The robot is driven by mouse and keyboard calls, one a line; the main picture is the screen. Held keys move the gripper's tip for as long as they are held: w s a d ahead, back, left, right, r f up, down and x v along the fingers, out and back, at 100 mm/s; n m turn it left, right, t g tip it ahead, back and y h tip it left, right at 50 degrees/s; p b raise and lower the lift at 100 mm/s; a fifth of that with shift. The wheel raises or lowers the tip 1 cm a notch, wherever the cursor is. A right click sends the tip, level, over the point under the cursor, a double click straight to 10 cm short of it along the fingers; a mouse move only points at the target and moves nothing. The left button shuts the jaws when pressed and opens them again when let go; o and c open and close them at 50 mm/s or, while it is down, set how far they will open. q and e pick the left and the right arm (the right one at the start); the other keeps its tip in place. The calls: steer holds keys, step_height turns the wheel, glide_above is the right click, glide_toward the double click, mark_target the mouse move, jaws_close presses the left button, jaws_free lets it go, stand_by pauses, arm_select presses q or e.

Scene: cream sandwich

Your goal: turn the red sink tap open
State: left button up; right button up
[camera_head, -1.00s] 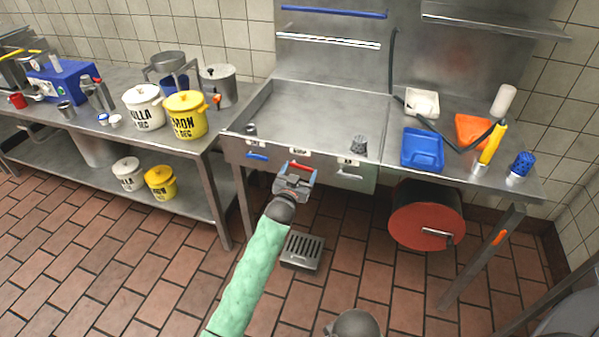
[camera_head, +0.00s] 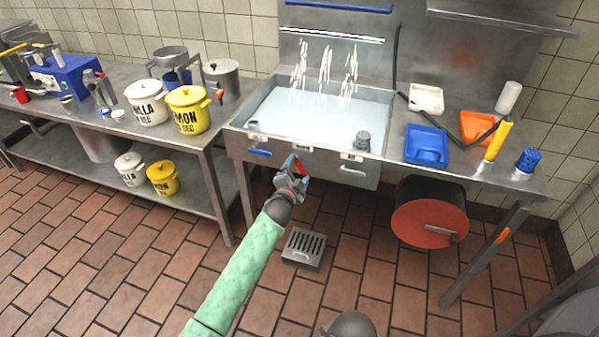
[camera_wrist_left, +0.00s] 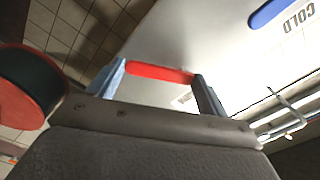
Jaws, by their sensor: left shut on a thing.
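The red tap handle (camera_head: 299,168) is on the front panel of the steel sink (camera_head: 245,112), and it now stands steeply tilted. My left gripper (camera_head: 294,176) is shut on it, with its fingers at the handle. In the left wrist view the red handle (camera_wrist_left: 160,73) lies between the two blue-grey fingers of my left gripper (camera_wrist_left: 158,82). Water (camera_head: 325,65) falls in several streams along the back of the sink, and the basin holds pale water. My right gripper is not in view.
A blue tap handle (camera_head: 260,152) is left of the red one, and a pale handle (camera_head: 352,171) is to the right. A red drum (camera_head: 425,222) hangs under the right counter. A grated floor drain (camera_head: 303,246) lies below.

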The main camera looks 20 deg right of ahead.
arm_select(q)
steer(key=shift+w+a+f+m, duration=0.15)
steer(key=shift+a+m, duration=0.15)
steer(key=shift+m, duration=0.85)
steer(key=shift+w+a+f+m, duration=0.15)
steer(key=shift+a+m, duration=0.1)
steer(key=shift+m, duration=0.9)
steer(key=o, duration=1.4)
